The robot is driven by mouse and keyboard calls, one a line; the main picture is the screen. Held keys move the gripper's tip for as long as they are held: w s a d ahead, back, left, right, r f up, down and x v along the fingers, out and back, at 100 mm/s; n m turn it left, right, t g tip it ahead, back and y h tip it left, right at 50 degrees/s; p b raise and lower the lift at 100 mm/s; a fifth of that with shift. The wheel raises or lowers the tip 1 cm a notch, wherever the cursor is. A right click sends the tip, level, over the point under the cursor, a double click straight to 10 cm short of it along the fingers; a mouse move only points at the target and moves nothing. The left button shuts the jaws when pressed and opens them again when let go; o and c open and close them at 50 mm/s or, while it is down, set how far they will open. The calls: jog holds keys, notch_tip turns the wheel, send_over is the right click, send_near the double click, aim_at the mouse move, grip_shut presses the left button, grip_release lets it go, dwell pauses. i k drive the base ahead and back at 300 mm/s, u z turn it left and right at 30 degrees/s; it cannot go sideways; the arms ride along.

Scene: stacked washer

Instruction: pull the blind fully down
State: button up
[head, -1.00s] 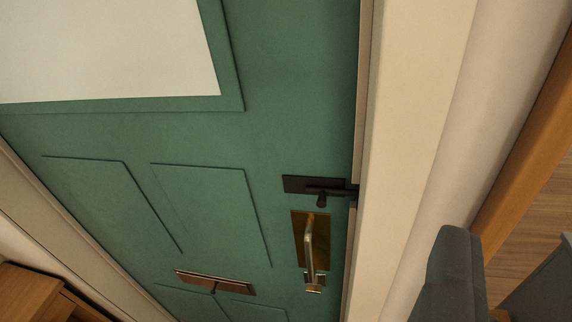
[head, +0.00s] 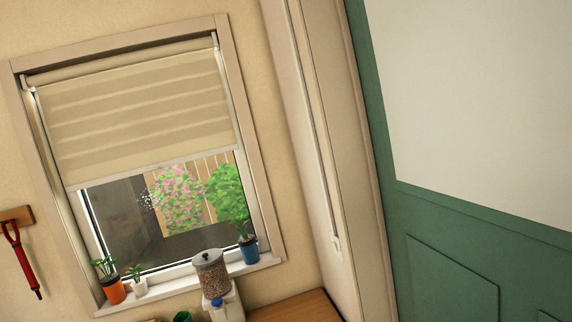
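The blind (head: 140,110) is a beige striped roller blind in the window at the left of the head view. It hangs from a roller at the top of the frame and covers about the upper half of the window. Its pale bottom bar (head: 155,168) slants across mid-window. Below it the glass (head: 180,215) is bare and shows plants and a fence outside. My gripper is not in view.
Potted plants (head: 114,289) (head: 247,249) stand on the window sill (head: 190,281). A grain-filled dispenser (head: 211,272) stands in front of the sill by a wooden top (head: 295,308). A red-handled tool (head: 20,257) hangs at left. A green door (head: 470,245) is at right.

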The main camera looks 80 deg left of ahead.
aim_at(143, 156)
jog(key=u, duration=3.15)
jog(key=k, duration=0.9)
jog(key=i, duration=0.9)
jog(key=z, duration=0.1)
